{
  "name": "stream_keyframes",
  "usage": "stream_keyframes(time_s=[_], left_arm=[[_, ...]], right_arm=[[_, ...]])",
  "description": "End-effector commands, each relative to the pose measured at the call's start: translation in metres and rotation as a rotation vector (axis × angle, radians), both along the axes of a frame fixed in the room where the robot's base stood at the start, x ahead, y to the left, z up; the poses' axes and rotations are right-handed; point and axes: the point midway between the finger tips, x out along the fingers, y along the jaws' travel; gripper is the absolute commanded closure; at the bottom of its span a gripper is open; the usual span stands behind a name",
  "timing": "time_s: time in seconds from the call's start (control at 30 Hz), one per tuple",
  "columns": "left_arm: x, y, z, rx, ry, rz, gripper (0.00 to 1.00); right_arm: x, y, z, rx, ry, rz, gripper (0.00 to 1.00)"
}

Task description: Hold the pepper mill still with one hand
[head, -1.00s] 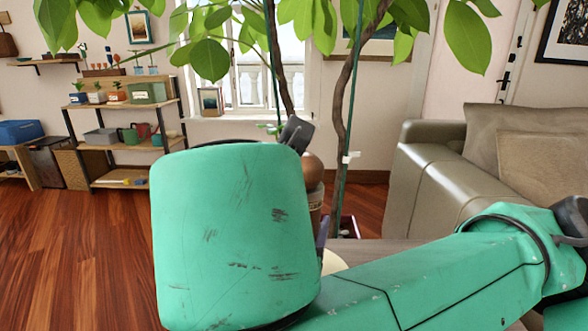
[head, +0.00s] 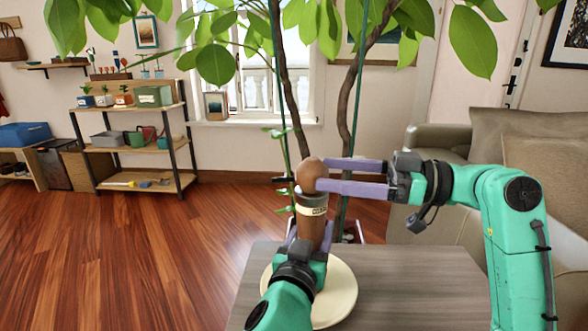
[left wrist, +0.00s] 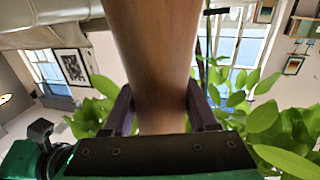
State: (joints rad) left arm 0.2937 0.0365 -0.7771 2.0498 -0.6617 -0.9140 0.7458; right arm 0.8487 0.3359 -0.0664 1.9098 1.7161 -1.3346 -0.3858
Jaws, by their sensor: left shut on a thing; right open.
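The mill's foot is hidden behind my left gripper.
A cream plate (head: 343,295) lies on the grey wooden table (head: 410,285), partly behind my left arm. A leafy plant (head: 349,105) rises just behind the mill. A grey sofa (head: 440,137) is at right. Shelves (head: 135,149) stand far left, with open floor before them.

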Motion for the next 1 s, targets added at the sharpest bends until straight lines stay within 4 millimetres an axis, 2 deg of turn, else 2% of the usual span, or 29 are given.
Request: stream_keyframes(time_s=[0.1, 0.3, 0.6, 0.77, 0.8, 0.83, 1.0], left_arm=[[0.000, 0.000, -0.004, 0.001, 0.010, 0.000, 1.00], [0.000, 0.000, -0.004, 0.001, 0.010, 0.001, 1.00], [0.000, 0.000, -0.004, 0.001, 0.010, 0.001, 1.00], [0.000, 0.000, -0.004, 0.000, 0.010, 0.001, 1.00], [0.001, 0.000, -0.004, 0.000, 0.010, 0.001, 1.00], [0.001, 0.000, -0.004, 0.000, 0.010, 0.001, 1.00], [0.001, 0.000, -0.004, 0.000, 0.010, 0.002, 1.00]], right_arm=[[0.004, 0.032, 0.000, 0.000, -0.001, 0.005, 0.05], [0.010, 0.066, 0.000, -0.001, -0.002, 0.001, 0.05], [0.011, 0.071, 0.000, -0.002, -0.003, 0.000, 0.05], [0.011, 0.071, 0.000, -0.002, -0.003, 0.000, 0.66], [0.011, 0.071, 0.000, -0.002, -0.003, 0.001, 0.82], [0.011, 0.071, 0.000, -0.002, -0.003, 0.001, 0.91], [0.011, 0.071, 0.000, -0.004, -0.002, -0.003, 0.91]])
